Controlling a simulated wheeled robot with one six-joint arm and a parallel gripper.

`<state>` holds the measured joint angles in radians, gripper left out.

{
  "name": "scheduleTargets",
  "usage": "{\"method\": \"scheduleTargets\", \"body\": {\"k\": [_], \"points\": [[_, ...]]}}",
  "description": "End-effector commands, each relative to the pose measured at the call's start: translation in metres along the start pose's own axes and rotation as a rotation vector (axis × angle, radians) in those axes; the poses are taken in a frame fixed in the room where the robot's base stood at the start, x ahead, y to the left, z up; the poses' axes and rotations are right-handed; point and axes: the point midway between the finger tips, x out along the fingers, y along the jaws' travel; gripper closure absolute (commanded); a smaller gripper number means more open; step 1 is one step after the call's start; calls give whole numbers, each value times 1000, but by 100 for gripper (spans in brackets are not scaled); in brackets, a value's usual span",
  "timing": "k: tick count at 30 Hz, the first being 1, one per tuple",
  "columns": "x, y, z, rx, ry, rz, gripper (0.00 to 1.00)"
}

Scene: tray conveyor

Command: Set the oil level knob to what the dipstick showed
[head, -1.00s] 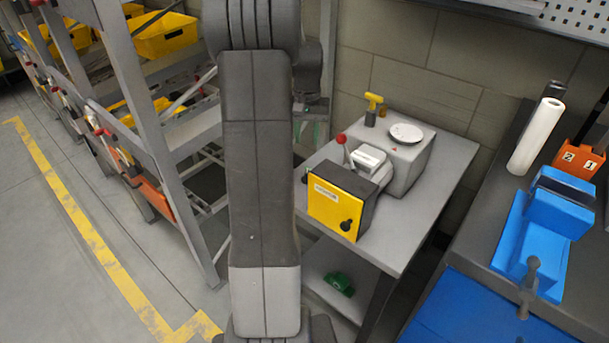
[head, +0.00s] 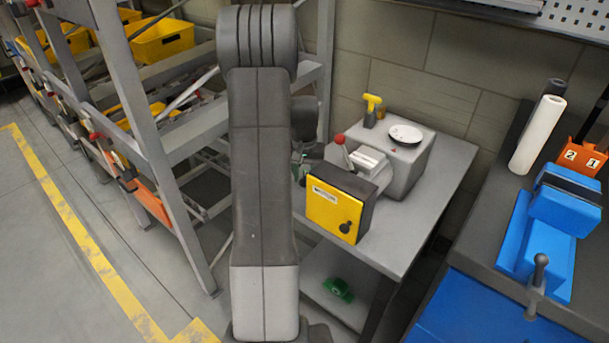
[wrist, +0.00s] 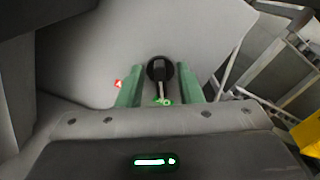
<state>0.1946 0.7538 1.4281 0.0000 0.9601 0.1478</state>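In the wrist view my gripper (wrist: 159,92) has two green fingers standing apart. A round black knob (wrist: 160,68) with a raised grip shows between them, against a grey surface. A pale pointer runs down from it to a small green mark. I cannot tell whether the fingers touch it. In the head view my gripper (head: 300,163) is mostly hidden behind my arm, just left of the yellow-fronted box (head: 327,206). That box has a black knob (head: 345,227) on its front and a white label. A yellow T-handle (head: 372,104) stands upright at the back of the bench.
The grey machine block (head: 410,165) carries a white dial (head: 405,134); a red-tipped lever (head: 341,142) stands beside it. The bench (head: 400,245) has bare top at right. A metal rack (head: 165,160) is close on the left. A blue vise (head: 560,215) stands at right.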

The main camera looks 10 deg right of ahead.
Motion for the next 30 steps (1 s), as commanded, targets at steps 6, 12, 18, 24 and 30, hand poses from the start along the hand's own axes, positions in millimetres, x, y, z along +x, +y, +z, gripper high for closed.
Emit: {"method": "scheduleTargets", "body": {"k": [6,12,18,24,30], "points": [[0,0,0,0,0,0,79],[0,0,0,0,0,0,100],[-2,0,0,-59,0,0,100],[-2,1,0,-192,1,0,100],[-1,1,-1,-237,2,0,100]]}}
